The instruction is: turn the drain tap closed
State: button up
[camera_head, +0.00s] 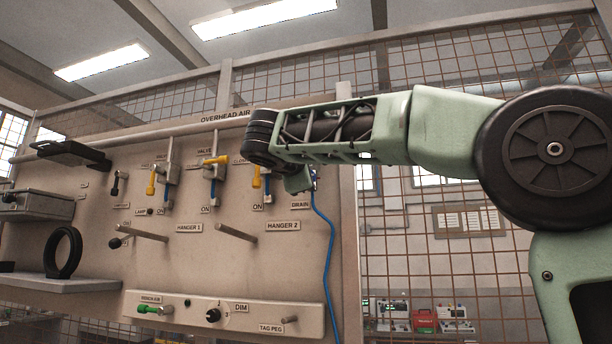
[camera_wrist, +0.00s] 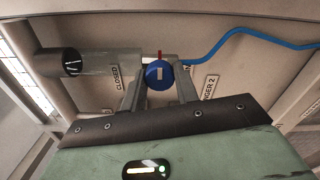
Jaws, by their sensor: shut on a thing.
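The drain tap's round blue knob (camera_wrist: 153,76) shows in the wrist view between the two fingers of my gripper (camera_wrist: 160,84), which is shut on it. The knob's face has a pale mark, and a red pointer stands just above it. A CLOSED label (camera_wrist: 115,78) is left of the knob. Another label to the right is mostly hidden behind the knob and finger. In the head view the tap is hidden behind my wrist, above the DRAIN label (camera_head: 300,205). A blue hose (camera_head: 329,240) hangs from there.
Left of the tap, several yellow-handled valves (camera_head: 216,160) line the panel. Below them, two pegs, the HANGER 2 peg (camera_head: 237,233) and HANGER 1 peg (camera_head: 142,231), stick out. A grey pipe with a dark round end (camera_wrist: 72,62) lies left of the knob in the wrist view.

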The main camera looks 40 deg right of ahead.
jog(key=o, duration=1)
jog(key=shift+a, duration=0.1)
jog(key=b+v, duration=0.3)
jog(key=v, duration=1.4)
jog(key=shift+s+a+f+b, duration=0.1)
jog(key=shift+s+a+b, duration=0.05)
jog(key=shift+b, duration=0.15)
jog(key=w+a+f+n+g+y, duration=0.15)
jog(key=a+f+y, duration=0.35)
jog(key=f, duration=1.1)
jog(key=w+a+f+n+g+y, duration=0.1)
jog(key=a+f+n+y, duration=0.3)
jog(key=f, duration=1.1)
jog(key=s+f+m+g+y, duration=0.2)
jog(key=s+f, duration=0.5)
jog(key=f, duration=0.2)
jog(key=s+a+f+m+g+y, duration=0.1)
jog(key=s+f+m+g+y, duration=0.1)
jog(key=s+f, duration=0.5)
jog(key=s+a+f+m+g+y, duration=0.1)
jog(key=s+f+m+g, duration=0.3)
jog(key=s+f, duration=0.3)
jog(key=shift+s+a+f+g+y, duration=0.1)
jog(key=shift+f+g+y, duration=0.1)
jog(key=shift+f, duration=1)
jog(key=shift+s+a+f+g+y, duration=0.1)
jog(key=shift+s+f+y, duration=0.1)
jog(key=shift+f, duration=1)
